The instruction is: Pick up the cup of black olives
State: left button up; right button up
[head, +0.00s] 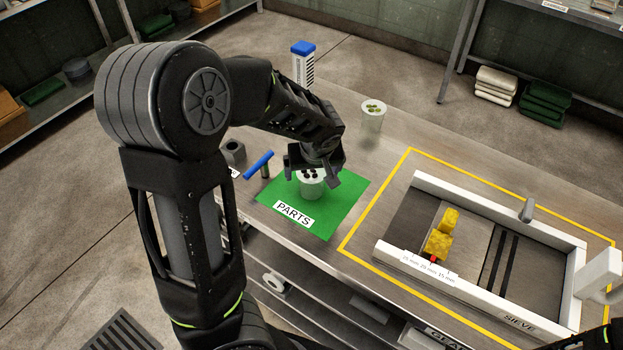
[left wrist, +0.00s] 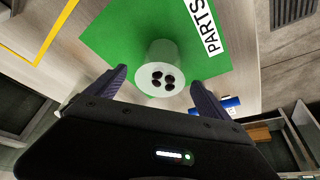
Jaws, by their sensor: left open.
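The cup of black olives (head: 310,187) is a pale cup with several dark olives showing at its top. It stands upright on the green PARTS mat (head: 342,212). My left gripper (head: 313,176) is open above the cup, with its fingers to either side of the rim in the head view. In the left wrist view the cup (left wrist: 160,62) shows beyond and between the two open fingers (left wrist: 158,88). I cannot tell whether a finger touches it. My right gripper cannot be made out.
A second cup with green olives (head: 372,115) stands at the back of the table. A blue-handled tool (head: 259,164) and a grey nut-like block (head: 233,152) lie left of the mat. A blue-capped box (head: 303,66) stands behind. The white-framed sieve (head: 480,205) with yellow pieces (head: 441,235) is at right.

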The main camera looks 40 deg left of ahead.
aim_at(312, 172)
pick_arm(q)
jog(key=shift+x, duration=1.45)
jog(key=c, duration=1.6)
jog(key=shift+o, duration=0.2)
jog(key=shift+r, duration=0.2)
notch_tip(312, 172, up, 10)
jog(key=shift+f, duration=0.15)
